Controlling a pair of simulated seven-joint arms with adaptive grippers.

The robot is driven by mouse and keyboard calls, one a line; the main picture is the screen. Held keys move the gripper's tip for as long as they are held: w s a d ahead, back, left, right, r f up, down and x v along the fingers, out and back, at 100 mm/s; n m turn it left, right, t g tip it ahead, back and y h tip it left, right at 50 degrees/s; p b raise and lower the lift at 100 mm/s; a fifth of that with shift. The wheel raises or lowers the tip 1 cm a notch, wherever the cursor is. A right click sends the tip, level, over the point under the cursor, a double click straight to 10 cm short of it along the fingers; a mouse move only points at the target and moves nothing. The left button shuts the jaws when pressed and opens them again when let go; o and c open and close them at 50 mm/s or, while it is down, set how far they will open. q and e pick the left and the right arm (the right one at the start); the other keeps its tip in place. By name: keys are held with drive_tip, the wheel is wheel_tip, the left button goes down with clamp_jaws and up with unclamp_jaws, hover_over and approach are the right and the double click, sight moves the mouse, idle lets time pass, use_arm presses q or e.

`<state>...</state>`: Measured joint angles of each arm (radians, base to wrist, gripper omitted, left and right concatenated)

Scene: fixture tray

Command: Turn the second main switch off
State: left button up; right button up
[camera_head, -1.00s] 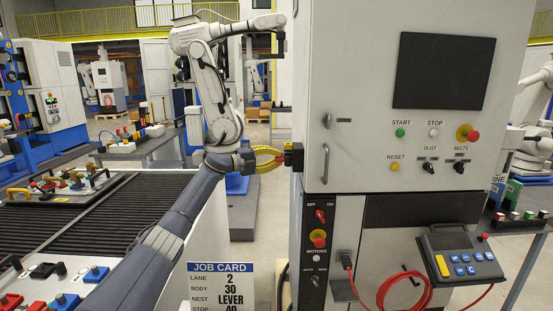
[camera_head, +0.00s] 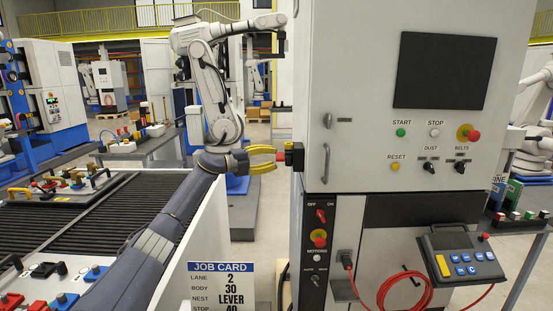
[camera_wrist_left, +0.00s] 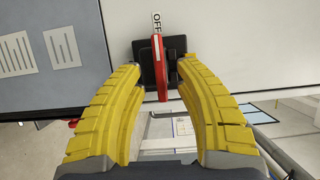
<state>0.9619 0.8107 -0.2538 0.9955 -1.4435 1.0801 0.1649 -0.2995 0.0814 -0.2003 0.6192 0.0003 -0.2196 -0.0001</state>
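A switch with a red lever on a black base (camera_head: 297,157) sticks out from the left side of the grey cabinet. In the left wrist view the red lever (camera_wrist_left: 159,66) stands in front of its black plate (camera_wrist_left: 178,55), its upper end by an OFF label (camera_wrist_left: 157,22). My left gripper (camera_head: 275,158) is open, its yellow fingers just left of the lever. In the left wrist view its fingertips (camera_wrist_left: 158,72) lie on either side of the lever, with gaps. A smaller red OFF/ON switch (camera_head: 320,216) is on the cabinet front. My right gripper is not in view.
The cabinet (camera_head: 360,150) fills the centre right, with buttons, knobs and a dark screen (camera_head: 443,71). A teach pendant (camera_head: 462,256) with a red cable (camera_head: 405,291) hangs low on the right. A job card (camera_head: 221,285) stands at the bottom. A white robot arm (camera_head: 217,90) stands behind.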

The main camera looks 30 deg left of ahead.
use_arm(q)
drive_tip(key=v, duration=0.9)
drive_tip(key=shift+s, duration=0.15)
drive_tip(key=shift+a, duration=0.2)
